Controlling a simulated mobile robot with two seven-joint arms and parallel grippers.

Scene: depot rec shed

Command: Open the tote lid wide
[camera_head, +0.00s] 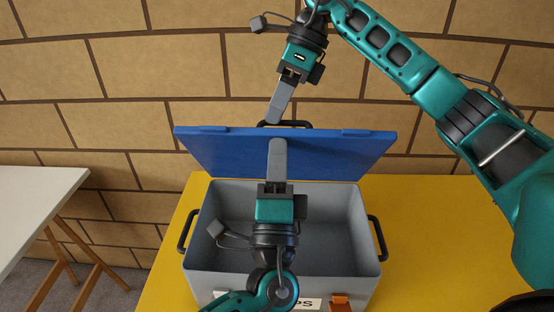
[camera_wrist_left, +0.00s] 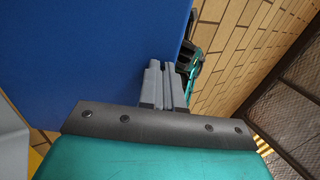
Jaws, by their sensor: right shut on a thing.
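The grey tote (camera_head: 230,272) stands on the yellow table, its inside visible and looking empty where not hidden. Its blue lid (camera_head: 225,150) is raised from the far rim, steeply up, with the inner face towards me. A dark handle (camera_head: 297,124) shows at the lid's top edge. My right gripper (camera_head: 274,117) comes down from above and is shut on this handle. My left gripper (camera_head: 278,148) is shut, its fingers pointing up in front of the lid's inner face. In the left wrist view its fingers (camera_wrist_left: 165,85) are together beside the blue lid (camera_wrist_left: 95,50); contact is unclear.
The yellow table (camera_head: 440,235) has free room right of the tote. Dark side handles (camera_head: 377,238) stick out from the tote. An orange latch (camera_head: 340,302) hangs at its front. A brick wall (camera_head: 170,70) is behind. A white table (camera_head: 35,205) stands at left.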

